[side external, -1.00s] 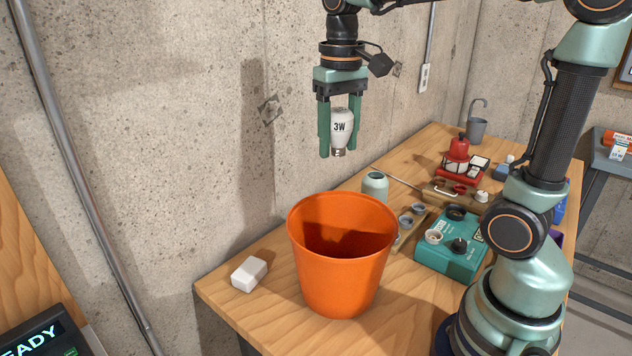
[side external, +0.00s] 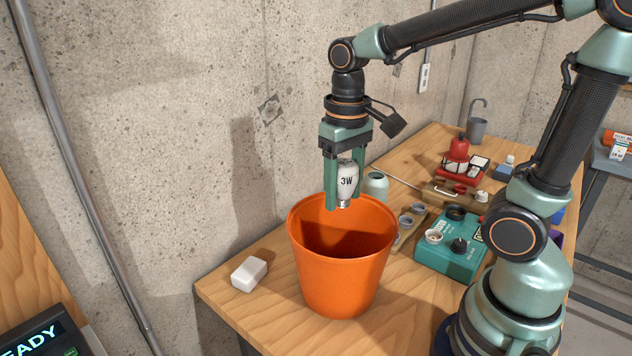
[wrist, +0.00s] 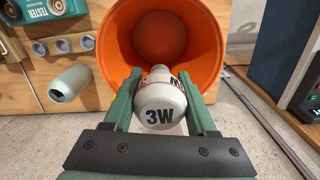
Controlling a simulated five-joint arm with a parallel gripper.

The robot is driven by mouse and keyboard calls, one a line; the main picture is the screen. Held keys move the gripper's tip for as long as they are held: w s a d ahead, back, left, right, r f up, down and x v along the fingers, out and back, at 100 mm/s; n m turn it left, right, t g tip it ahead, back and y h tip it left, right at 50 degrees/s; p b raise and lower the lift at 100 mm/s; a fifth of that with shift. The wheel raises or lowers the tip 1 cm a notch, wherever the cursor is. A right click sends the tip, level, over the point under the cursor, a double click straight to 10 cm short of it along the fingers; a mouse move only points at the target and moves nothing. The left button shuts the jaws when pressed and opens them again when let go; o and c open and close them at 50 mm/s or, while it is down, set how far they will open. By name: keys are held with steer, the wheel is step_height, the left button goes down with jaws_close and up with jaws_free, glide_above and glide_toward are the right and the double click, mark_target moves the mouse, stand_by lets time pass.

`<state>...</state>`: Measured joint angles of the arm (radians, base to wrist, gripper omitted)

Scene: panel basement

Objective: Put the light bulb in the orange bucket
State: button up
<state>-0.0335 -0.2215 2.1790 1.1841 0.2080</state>
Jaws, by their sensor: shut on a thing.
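The white light bulb (side external: 347,180), marked 3W, is between the fingers of my gripper (side external: 338,203), which is shut on it. It hangs upright with its metal base down, at the height of the bucket's rim or a little above. The orange bucket (side external: 340,282) stands upright on the wooden bench below. In the wrist view the bulb (wrist: 160,104) shows against the bucket's mouth, and the bucket (wrist: 124,30) opens ahead of my gripper (wrist: 160,85). The part of the bucket's floor that I see looks empty.
A white block (side external: 249,274) lies left of the bucket near the bench edge. A pale green jar (side external: 376,185) stands close behind the bucket. A teal tester box (side external: 452,248) is to its right. A red lantern (side external: 457,152) stands farther back.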

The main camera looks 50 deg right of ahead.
mark_target(342, 206)
steer(key=shift+f, duration=2.5)
steer(key=o, duration=1.5)
steer(key=shift+c, duration=0.2)
steer(key=shift+r, duration=3.55)
